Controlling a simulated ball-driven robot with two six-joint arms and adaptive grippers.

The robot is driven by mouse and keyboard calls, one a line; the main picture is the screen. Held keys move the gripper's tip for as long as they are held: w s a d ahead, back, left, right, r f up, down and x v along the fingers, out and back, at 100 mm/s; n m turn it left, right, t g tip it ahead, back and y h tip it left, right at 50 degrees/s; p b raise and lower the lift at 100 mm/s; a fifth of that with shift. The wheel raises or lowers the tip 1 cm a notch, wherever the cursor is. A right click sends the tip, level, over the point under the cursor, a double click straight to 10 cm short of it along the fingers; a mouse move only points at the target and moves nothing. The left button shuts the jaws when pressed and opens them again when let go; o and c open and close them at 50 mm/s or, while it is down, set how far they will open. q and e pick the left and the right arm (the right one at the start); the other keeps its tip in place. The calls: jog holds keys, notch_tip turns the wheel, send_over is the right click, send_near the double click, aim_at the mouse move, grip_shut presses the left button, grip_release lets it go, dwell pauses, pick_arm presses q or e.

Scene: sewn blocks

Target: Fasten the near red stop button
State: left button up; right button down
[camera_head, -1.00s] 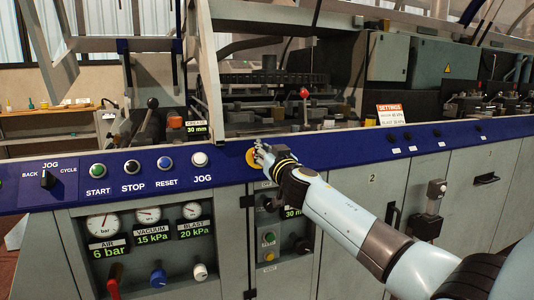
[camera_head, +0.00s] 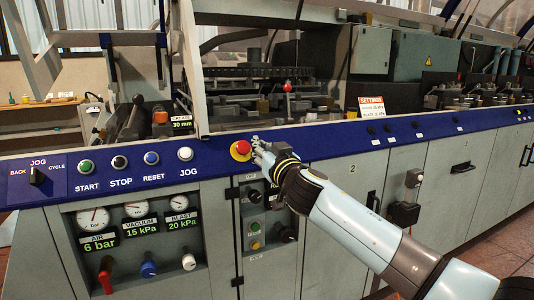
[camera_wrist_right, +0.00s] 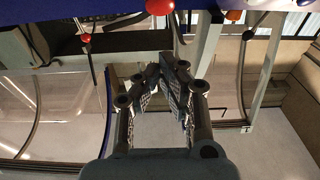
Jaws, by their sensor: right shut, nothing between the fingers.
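The near red stop button (camera_head: 241,149) is a red cap on a yellow ring. It sits on the blue strip of the machine's front panel, right of the JOG button. My right gripper (camera_head: 259,149) is shut and empty, with its fingertips just right of the button in the head view. I cannot tell whether they touch it. In the right wrist view the shut fingers (camera_wrist_right: 172,62) point up, with a red knob at the top edge that I cannot identify for sure. My left gripper is not in view.
START (camera_head: 85,166), STOP (camera_head: 119,162), RESET (camera_head: 151,158) and JOG (camera_head: 185,154) buttons line the blue strip to the left. Below are pressure gauges (camera_head: 136,209) and coloured knobs. A red-topped lever (camera_head: 287,87) stands behind the strip.

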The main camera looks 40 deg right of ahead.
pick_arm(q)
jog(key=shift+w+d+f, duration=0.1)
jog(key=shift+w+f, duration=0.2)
pick_arm(e)
jog(key=v, duration=0.3)
jog(key=shift+s+a, duration=0.1)
jog(key=shift+s, duration=0.15)
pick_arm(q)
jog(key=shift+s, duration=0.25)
pick_arm(e)
jog(key=shift+r, duration=0.1)
